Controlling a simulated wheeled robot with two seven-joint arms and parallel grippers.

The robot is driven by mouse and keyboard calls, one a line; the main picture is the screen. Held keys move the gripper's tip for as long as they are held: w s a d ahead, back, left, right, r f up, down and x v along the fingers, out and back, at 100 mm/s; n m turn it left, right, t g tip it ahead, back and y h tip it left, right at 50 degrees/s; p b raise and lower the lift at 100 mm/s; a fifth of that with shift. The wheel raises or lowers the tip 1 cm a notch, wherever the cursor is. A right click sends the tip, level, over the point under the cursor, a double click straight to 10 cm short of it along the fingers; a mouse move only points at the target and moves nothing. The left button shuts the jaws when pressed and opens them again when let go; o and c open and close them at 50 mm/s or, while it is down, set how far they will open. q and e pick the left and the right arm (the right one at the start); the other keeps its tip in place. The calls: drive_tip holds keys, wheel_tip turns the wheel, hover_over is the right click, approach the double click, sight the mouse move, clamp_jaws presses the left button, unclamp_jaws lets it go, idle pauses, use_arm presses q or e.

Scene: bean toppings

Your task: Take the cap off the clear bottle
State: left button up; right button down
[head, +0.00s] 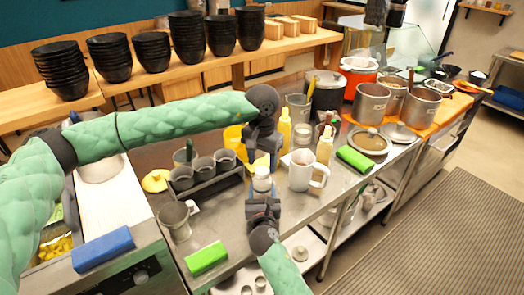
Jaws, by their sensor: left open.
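The clear bottle (262,186) stands near the front edge of the metal counter, with a pale cap (262,171) on top. My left gripper (263,160) comes down from above, open, with its fingers close over the cap; I cannot tell whether they touch it. My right gripper (263,198) comes up from the bottom of the picture and is at the lower part of the bottle, hiding it. Whether its fingers are closed around the bottle cannot be made out.
A white mug (302,170) stands just right of the bottle, with sauce bottles (324,146) behind it. A black rack (205,185) of grey cups is to the left. A green sponge (206,258) lies at the front left, another (354,160) at the right.

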use_arm(q)
drive_tip(key=shift+f, duration=1.25)
drive_tip(key=shift+c, duration=0.3)
